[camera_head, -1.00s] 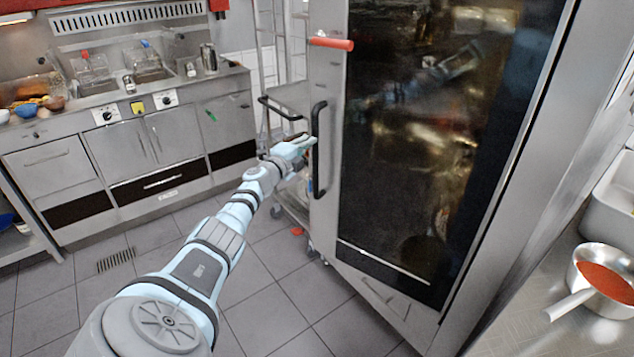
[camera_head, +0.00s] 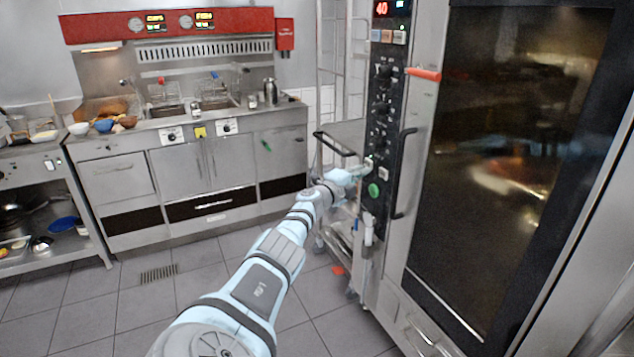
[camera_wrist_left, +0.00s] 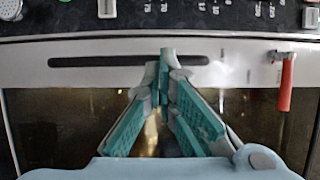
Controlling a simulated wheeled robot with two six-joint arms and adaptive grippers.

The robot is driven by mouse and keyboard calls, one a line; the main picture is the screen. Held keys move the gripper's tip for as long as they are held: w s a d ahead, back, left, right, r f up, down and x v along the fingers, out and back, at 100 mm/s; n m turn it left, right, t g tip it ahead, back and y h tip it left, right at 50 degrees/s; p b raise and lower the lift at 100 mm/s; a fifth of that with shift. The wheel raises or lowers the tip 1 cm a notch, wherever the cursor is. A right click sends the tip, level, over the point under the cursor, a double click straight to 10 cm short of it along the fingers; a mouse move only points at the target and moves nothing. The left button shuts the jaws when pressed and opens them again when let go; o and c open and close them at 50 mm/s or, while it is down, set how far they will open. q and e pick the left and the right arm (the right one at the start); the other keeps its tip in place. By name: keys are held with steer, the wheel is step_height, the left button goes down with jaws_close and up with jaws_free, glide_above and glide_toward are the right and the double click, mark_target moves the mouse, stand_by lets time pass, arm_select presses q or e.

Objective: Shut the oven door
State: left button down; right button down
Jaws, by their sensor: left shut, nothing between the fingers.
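The tall oven's door (camera_head: 520,165), steel-framed with dark glass, fills the right of the head view. Its left edge lies beside the black control panel (camera_head: 384,110); I cannot tell whether it is fully shut. The door has a black vertical handle (camera_head: 402,175) and a red lever (camera_head: 423,73). My left gripper (camera_head: 364,168) is shut and empty near the panel's lower part, left of the handle. In the left wrist view the gripper's fingertips (camera_wrist_left: 166,56) overlap the handle (camera_wrist_left: 95,62); contact is unclear. The red lever (camera_wrist_left: 287,82) shows at right there. My right gripper is out of view.
A wheeled rack (camera_head: 335,100) stands left of the oven. A steel fryer counter (camera_head: 130,175) with a red panel (camera_head: 230,20) runs along the back wall. A shelf unit (camera_head: 45,165) stands at far left. The tiled floor (camera_head: 190,252) in front of the counter is clear.

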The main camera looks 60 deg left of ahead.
arm_select(q)
steer(key=s+a, duration=0.3)
steer(key=s, duration=0.9)
steer(key=shift+s+a+r, duration=0.15)
steer(key=shift+a, duration=0.1)
